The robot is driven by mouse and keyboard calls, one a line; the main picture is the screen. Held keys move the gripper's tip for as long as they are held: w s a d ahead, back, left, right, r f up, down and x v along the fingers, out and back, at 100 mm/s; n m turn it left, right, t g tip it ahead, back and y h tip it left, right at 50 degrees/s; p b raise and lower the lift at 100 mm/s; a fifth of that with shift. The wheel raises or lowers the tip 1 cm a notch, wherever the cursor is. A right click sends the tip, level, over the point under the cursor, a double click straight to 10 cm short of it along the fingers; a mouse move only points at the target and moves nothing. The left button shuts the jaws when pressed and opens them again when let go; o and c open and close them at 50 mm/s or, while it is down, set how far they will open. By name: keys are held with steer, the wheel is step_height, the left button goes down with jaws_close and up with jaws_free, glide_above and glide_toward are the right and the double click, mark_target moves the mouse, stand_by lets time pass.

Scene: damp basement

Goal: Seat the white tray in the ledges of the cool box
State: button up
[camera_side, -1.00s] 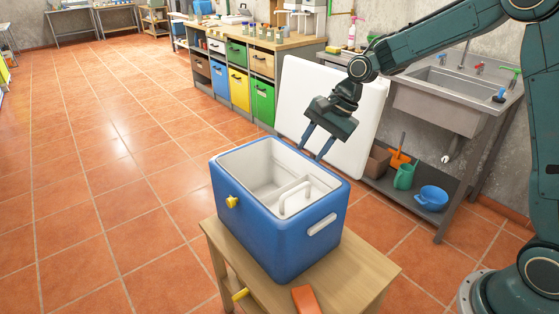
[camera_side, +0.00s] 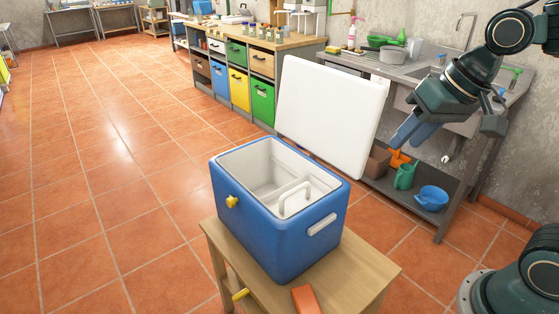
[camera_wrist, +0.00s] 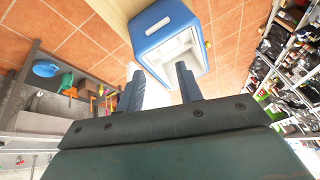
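The blue cool box (camera_side: 262,229) stands open on a small wooden table, and its white lid (camera_side: 330,115) is raised behind it. The white tray (camera_side: 314,193) with its looped handle is inside the box, at the right end, a little below the rim. It looks about level; whether its edges sit on the ledges I cannot tell. My gripper (camera_side: 405,143) is empty, up and right of the box, away from the tray. In the wrist view my gripper (camera_wrist: 160,72) has its two fingers apart, and the box (camera_wrist: 165,30) lies beyond them.
The wooden table (camera_side: 345,279) carries an orange object (camera_side: 305,299) at its front edge. A sink unit (camera_side: 440,105) stands behind my gripper, with a blue basin (camera_side: 431,198) and a green watering can (camera_side: 404,176) on its lower shelf. The floor left of the box is clear.

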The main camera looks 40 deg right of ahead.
steer(key=s+d+n, duration=0.1)
steer(key=s+n, duration=0.2)
steer(key=s, duration=0.5)
steer(key=shift+s+d+f+t+h, duration=0.25)
steer(key=shift+s+f+t+h, duration=0.05)
steer(key=shift+f+h, duration=0.15)
steer(key=shift+r, duration=0.1)
